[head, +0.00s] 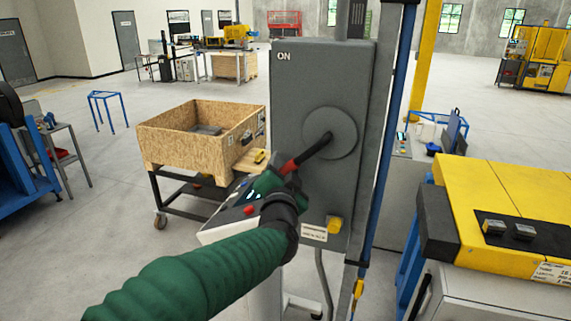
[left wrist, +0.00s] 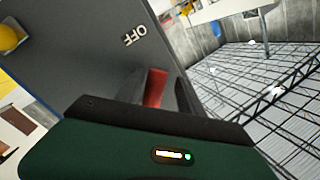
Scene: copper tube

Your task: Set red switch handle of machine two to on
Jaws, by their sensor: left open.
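The grey switch box (head: 358,80) stands upright, with "ON" on its upper left. Its lever (head: 318,147) runs from a round hub (head: 345,125) down and left to a red end (head: 289,167). My left gripper (head: 281,180) is open at that red end, just below and left of the hub; its fingers partly hide the tip. In the left wrist view the red handle end (left wrist: 155,88) shows beyond the dark gripper edge, and "OFF" (left wrist: 136,36) is on the box face. Whether the fingers touch the handle cannot be seen. My right gripper is not in view.
A yellow knob (head: 334,224) sticks out low on the box. A blue post (head: 388,130) runs along its right side. A yellow machine (head: 510,195) stands at the right. A wooden crate (head: 165,150) on a cart is behind at the left.

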